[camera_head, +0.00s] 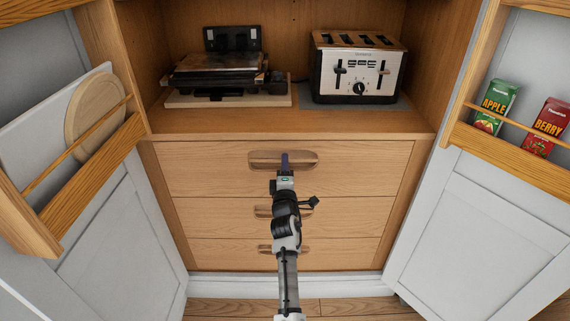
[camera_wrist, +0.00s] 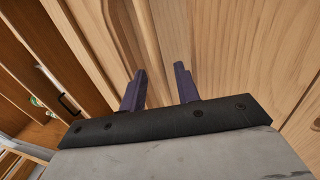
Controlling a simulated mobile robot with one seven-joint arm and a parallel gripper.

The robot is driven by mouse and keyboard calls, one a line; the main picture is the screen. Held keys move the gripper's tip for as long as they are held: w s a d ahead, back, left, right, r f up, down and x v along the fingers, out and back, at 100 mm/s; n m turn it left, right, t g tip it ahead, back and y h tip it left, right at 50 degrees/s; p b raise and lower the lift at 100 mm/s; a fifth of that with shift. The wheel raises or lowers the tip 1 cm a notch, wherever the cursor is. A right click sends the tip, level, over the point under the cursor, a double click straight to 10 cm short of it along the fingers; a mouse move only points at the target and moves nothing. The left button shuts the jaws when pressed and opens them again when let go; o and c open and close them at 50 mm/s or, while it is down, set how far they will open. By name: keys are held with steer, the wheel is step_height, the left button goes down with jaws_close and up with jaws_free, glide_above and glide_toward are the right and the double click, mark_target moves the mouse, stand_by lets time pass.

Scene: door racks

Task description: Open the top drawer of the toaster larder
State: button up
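The larder (camera_head: 290,122) is a wooden cabinet with a steel toaster (camera_head: 358,68) on its shelf. Its top drawer (camera_head: 215,168) is shut, its front flush with the drawers below. The drawer's wide wooden handle (camera_head: 262,160) is centred near its upper edge. My gripper (camera_head: 284,158) overlaps the middle of this handle in the head view and hides part of it. In the wrist view my gripper (camera_wrist: 158,76) has two purple fingers, standing apart with pale wood beyond them. I cannot tell whether the fingers touch the handle.
Two lower drawers (camera_head: 215,210) are shut, partly behind my arm. White doors stand open on both sides, with wooden racks (camera_head: 85,180) on them. The right rack holds apple (camera_head: 497,103) and berry (camera_head: 548,125) cartons. A dark appliance (camera_head: 215,75) sits left of the toaster.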

steer(key=shift+x, duration=1.3)
jaws_close()
